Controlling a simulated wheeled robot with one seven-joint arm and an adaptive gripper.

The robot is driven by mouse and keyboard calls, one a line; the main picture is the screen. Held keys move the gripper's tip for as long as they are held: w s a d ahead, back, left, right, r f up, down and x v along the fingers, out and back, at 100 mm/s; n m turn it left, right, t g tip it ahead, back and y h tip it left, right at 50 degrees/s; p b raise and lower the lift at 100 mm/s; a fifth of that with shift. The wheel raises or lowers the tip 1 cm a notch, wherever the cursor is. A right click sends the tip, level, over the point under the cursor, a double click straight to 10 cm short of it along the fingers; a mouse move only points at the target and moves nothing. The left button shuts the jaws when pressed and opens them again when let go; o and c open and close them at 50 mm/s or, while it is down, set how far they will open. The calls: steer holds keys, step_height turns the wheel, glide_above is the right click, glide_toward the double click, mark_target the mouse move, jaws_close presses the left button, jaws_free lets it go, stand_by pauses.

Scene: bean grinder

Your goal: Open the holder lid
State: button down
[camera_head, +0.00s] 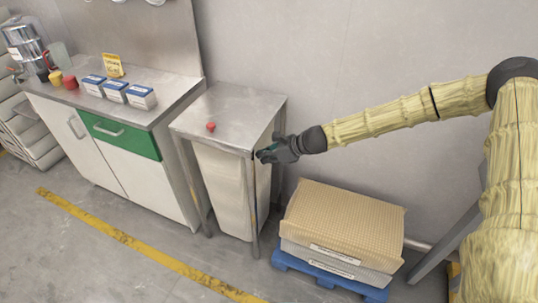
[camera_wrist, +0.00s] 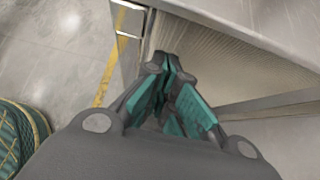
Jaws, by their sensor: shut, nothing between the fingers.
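The holder appears to be the narrow steel-topped stand (camera_head: 236,108) between the cabinet and the boxes, with a pale bin (camera_head: 226,190) under its top. A small red knob (camera_head: 211,127) sits on the flat steel top, near the front; I take this top to be the lid, and it looks closed. My gripper (camera_head: 263,155) is shut and empty at the stand's front right side, just below the top's edge. In the wrist view, my fingertips (camera_wrist: 166,62) are beside a leg and a side panel (camera_wrist: 205,60), with the top's steel edge (camera_wrist: 250,35) to the right. Contact cannot be told.
Left of the stand, a cabinet (camera_head: 110,150) with a green drawer carries several blue-and-white boxes (camera_head: 115,91). A stack of boxes (camera_head: 340,226) on a blue pallet (camera_head: 330,277) stands below my arm. The floor (camera_head: 70,250) in front is clear, with a yellow line.

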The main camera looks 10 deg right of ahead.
steer(key=shift+r+p, duration=1)
steer(key=shift+r, duration=1)
steer(key=shift+r, duration=0.15)
